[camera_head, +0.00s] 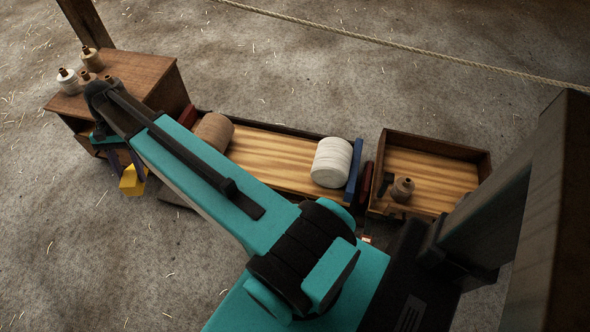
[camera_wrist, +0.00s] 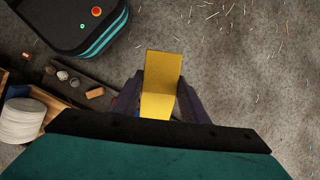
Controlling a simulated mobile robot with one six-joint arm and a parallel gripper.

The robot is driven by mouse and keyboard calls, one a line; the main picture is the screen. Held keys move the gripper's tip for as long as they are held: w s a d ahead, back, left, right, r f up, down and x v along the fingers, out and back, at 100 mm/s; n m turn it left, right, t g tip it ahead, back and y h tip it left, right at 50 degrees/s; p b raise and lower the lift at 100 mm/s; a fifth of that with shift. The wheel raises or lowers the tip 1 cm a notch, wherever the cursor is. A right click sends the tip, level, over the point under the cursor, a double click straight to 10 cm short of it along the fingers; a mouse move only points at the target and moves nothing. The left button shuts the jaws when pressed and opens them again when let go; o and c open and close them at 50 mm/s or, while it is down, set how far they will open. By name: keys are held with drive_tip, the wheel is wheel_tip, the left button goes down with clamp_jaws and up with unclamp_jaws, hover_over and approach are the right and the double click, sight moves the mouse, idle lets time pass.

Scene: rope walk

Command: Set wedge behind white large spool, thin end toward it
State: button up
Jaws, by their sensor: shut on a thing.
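The yellow wedge (camera_head: 131,181) is held in my gripper (camera_head: 127,168) at the left, just in front of the wooden cabinet. In the wrist view the wedge (camera_wrist: 161,88) sticks out between the two dark fingers. I cannot tell which of its ends is thin. The white large spool (camera_head: 332,161) lies on its side near the right end of the long wooden tray (camera_head: 270,150), well to the right of my gripper. It also shows in the wrist view (camera_wrist: 20,119) at the left edge.
A brown spool (camera_head: 213,132) lies at the tray's left end. A blue block (camera_head: 354,171) stands right of the white spool. The cabinet (camera_head: 145,80) bears several small spools. A rope (camera_head: 400,47) crosses behind over open floor.

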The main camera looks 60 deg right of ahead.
drive_tip(key=d+f+m+t+b, duration=0.4)
drive_tip(key=d+f+m+b, duration=0.85)
drive_tip(key=d+f, duration=1.1)
drive_tip(key=s+d+f+m+t+h+b, duration=0.1)
drive_tip(key=s+d+f+m+b, duration=0.3)
drive_tip(key=d+f, duration=0.7)
drive_tip(key=s+d+f+m+t+h+b, duration=0.1)
drive_tip(key=s+d+f+m+t+b, duration=0.1)
drive_tip(key=s+d+f+m+b, duration=0.3)
drive_tip(key=s+d+f+b, duration=0.3)
drive_tip(key=d+f+b, duration=0.2)
drive_tip(key=d, duration=0.1)
drive_tip(key=shift+s+f, duration=0.2)
drive_tip(key=shift+f, duration=0.15)
drive_tip(key=shift+m, duration=0.25)
drive_tip(key=s+d+b, duration=0.1)
drive_tip(key=s+d, duration=0.2)
drive_tip(key=s+d+f+b, duration=0.1)
drive_tip(key=s+d+b, duration=0.1)
drive_tip(key=s+d, duration=0.1)
drive_tip(key=s+d+b, duration=0.2)
drive_tip(key=s+d, duration=0.1)
drive_tip(key=d, duration=0.2)
drive_tip(key=shift+s+d+f, duration=0.15)
drive_tip(key=shift+f, duration=0.05)
